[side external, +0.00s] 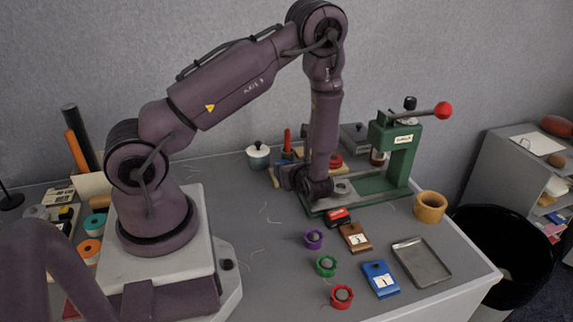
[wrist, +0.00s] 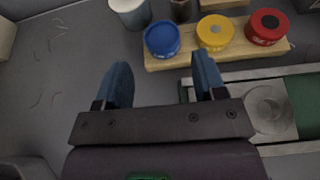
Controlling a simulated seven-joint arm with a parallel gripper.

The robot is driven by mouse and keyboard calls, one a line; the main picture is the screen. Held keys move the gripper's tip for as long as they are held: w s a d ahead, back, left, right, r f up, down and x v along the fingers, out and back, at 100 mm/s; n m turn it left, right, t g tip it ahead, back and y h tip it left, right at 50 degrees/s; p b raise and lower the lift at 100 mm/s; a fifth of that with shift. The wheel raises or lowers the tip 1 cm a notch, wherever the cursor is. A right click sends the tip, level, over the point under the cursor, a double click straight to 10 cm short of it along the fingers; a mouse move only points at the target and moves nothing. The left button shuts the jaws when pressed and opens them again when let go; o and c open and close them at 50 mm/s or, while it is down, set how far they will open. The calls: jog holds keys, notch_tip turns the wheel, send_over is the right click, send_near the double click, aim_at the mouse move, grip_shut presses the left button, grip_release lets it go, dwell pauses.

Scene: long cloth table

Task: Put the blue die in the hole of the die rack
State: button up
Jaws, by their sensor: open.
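In the wrist view a blue round die (wrist: 162,38) is at the left end of the wooden die rack (wrist: 252,54). A yellow die (wrist: 215,32) and a red die (wrist: 267,26) stand to its right on the rack. Whether the blue die is fully down in its hole cannot be told. My gripper (wrist: 160,70) is open, with nothing between its blue fingers, on the near side of the rack and apart from the blue die. In the side view my arm partly hides the rack.
A green press (side external: 397,155) with a red-knobbed lever stands right of my gripper. A white lidded pot (side external: 258,157) is beside the rack. Purple (side external: 313,239), green (side external: 326,265) and red (side external: 342,297) ring-shaped pieces and a metal tray (side external: 421,262) lie nearer the front.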

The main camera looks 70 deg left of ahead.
jog(key=s+d+r+n+t+h, duration=0.2)
jog(key=s+d+r+n+h, duration=0.2)
jog(key=d+r+n, duration=0.5)
jog(key=s+d+r+n+t+h, duration=0.3)
jog(key=d+r+n+h, duration=0.6)
jog(key=r, duration=1)
jog(key=shift+s+d+t+h, duration=0.3)
jog(key=shift+s+d, duration=0.85)
jog(key=shift+s, duration=0.05)
